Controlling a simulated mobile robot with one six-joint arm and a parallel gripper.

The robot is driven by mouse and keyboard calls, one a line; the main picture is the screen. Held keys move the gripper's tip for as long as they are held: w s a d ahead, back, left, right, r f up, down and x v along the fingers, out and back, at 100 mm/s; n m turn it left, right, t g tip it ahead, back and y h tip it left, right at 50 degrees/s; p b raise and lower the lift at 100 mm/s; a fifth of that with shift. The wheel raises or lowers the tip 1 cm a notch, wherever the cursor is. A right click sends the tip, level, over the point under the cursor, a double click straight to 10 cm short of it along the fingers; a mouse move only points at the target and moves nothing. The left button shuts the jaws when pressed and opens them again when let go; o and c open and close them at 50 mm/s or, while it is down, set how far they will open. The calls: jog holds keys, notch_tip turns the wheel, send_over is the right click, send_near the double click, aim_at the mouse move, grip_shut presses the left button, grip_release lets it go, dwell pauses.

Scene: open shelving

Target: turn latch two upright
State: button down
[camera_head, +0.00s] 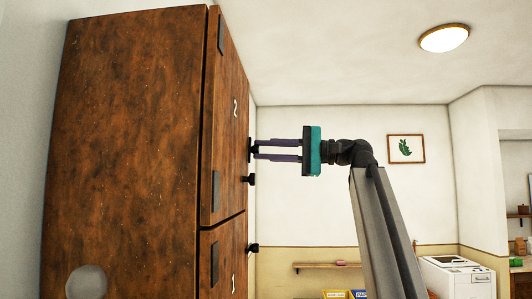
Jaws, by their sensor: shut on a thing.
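A brown wooden cabinet door marked 2 (228,115) stands edge-on at the left. A small dark latch, latch two (250,150), sticks out from the face of this door below the number. My gripper (257,149) reaches in from the right with its two purple fingers level, and its tips are shut on that latch. The fingertips partly hide the latch, and from this side view I cannot tell how far it is turned. A black knob (249,180) sits on the same door just below my fingers, apart from them.
A lower door marked 1 (230,275) has its own black knob (253,248). Dark hinges (215,190) line the left edge of the doors. A wall shelf (325,266) and a white machine (458,277) stand farther back. The space right of the doors looks clear around my arm.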

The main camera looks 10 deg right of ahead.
jog(key=shift+f+n, duration=0.1)
jog(key=shift+n, duration=1.6)
jog(key=c, duration=1.6)
grip_release()
jog(key=shift+d, duration=0.1)
jog(key=shift+o, duration=0.2)
jog(key=shift+d, duration=0.1)
jog(key=p+v, duration=0.2)
jog(key=v, duration=1.1)
jog(key=shift+d, duration=0.35)
